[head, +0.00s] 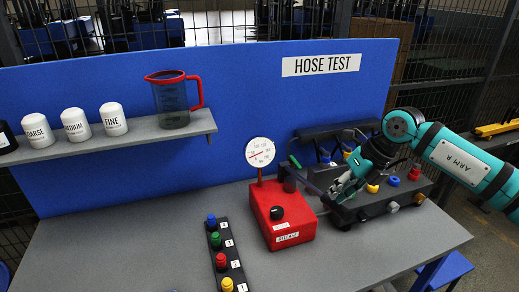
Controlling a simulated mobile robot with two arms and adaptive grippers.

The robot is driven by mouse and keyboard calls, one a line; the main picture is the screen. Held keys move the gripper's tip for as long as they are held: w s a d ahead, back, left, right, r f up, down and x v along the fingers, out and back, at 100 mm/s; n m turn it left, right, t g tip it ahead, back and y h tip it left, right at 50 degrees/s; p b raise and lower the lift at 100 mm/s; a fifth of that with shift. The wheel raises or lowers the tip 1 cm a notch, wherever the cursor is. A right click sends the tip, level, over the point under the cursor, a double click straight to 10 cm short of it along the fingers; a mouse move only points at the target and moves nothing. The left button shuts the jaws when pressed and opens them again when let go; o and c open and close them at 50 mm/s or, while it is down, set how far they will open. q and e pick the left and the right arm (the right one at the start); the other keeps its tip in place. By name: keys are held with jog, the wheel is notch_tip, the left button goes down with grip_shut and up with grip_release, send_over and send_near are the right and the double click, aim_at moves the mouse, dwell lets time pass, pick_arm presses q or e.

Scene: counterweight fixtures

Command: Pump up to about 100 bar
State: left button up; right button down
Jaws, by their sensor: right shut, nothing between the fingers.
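The red pump unit (284,228) stands on the grey bench, with a black knob (277,213) on top and a label reading RELEASE. A round white gauge (259,152) with a red needle stands on a red stem at its back left; its figures are too small to read. A green-tipped rod (294,161) shows behind the pump; I cannot tell what it joins. My right gripper (335,197) is shut and empty, just right of the pump, low over the black fixture's left end. I cannot tell if it touches anything. My left gripper is not in view.
A black fixture (372,205) with coloured caps lies under my right arm. A black strip (226,256) with coloured, numbered plugs lies left of the pump. A shelf (110,144) holds a red-rimmed jug (174,100) and white canisters (75,124). The bench's left front is clear.

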jog(key=shift+f, duration=0.1)
notch_tip(320, 180, down, 13)
jog(key=b, duration=0.9)
notch_tip(320, 180, up, 12)
jog(key=p, duration=0.7)
jog(key=shift+r, duration=0.55)
